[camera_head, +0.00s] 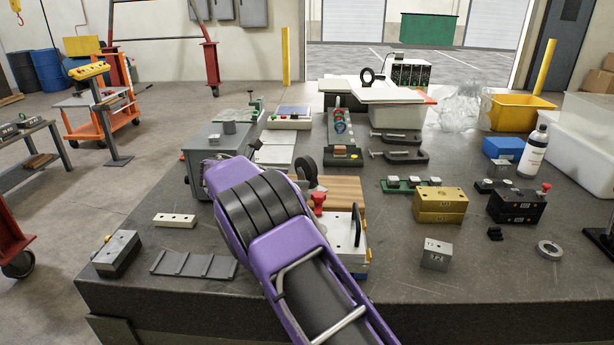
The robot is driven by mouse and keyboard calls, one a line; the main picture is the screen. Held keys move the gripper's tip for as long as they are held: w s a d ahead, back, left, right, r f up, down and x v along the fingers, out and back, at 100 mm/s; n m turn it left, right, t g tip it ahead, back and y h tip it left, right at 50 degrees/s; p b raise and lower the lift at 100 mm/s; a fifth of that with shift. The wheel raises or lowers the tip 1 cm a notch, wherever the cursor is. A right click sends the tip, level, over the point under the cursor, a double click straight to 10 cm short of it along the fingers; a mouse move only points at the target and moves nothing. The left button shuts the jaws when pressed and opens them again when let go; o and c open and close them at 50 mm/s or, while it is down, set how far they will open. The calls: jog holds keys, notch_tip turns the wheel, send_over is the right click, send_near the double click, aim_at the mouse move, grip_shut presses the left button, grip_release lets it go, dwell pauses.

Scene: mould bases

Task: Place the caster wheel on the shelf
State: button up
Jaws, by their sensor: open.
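A small black wheel (367,76) stands upright on a white flat board (385,92) at the back of the table. I cannot tell for sure that it is the caster wheel. A second dark, round, wheel-like part (306,168) is beside my purple arm, near a wooden block (338,191), and is partly hidden. The white board rests on a pale bin and could be the shelf; no other shelf is clear. My purple arm reaches in from the bottom over the table's left half.
The dark table (460,275) holds gold blocks (440,205), a black block (516,206), a white bottle (533,152), clamps (400,156) and a metal ring (550,250). A yellow bin (517,112) and white bins (582,160) line the right. The front right is mostly clear.

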aim_at(310, 177)
jog(key=x, duration=0.8)
jog(key=shift+w, duration=0.1)
jog(key=shift+r, duration=0.15)
grip_shut()
